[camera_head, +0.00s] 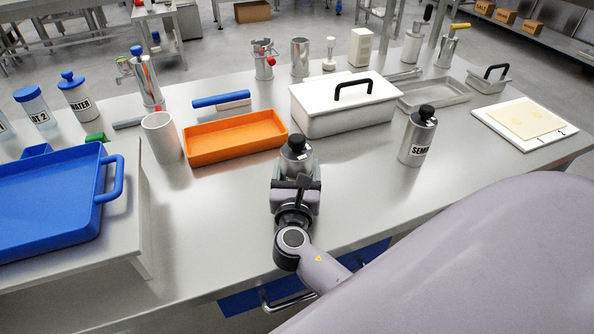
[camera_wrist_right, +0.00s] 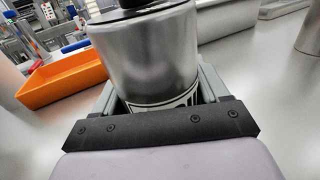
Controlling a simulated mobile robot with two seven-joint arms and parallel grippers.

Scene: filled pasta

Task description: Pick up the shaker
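A metal shaker (camera_head: 297,164) with a black knobbed top stands upright in front of the orange tray in the head view. It also fills the middle of the right wrist view (camera_wrist_right: 150,55), where part of its black-and-white label shows low down. My right gripper (camera_head: 296,184) is at the shaker, with one finger on each side of it. The fingers are close to its wall, but I cannot tell whether they press on it. The shaker's base is hidden by the gripper. A second, similar metal shaker (camera_head: 417,140) marked "SEM…" stands apart to the right. My left gripper is not in view.
An orange tray (camera_head: 205,156) and a white cup (camera_head: 159,141) are behind left. A white lidded box (camera_head: 340,124) stands behind the shaker. A blue tray (camera_head: 90,236) is at left, a white board (camera_head: 500,132) at right. Bare table lies left of the gripper.

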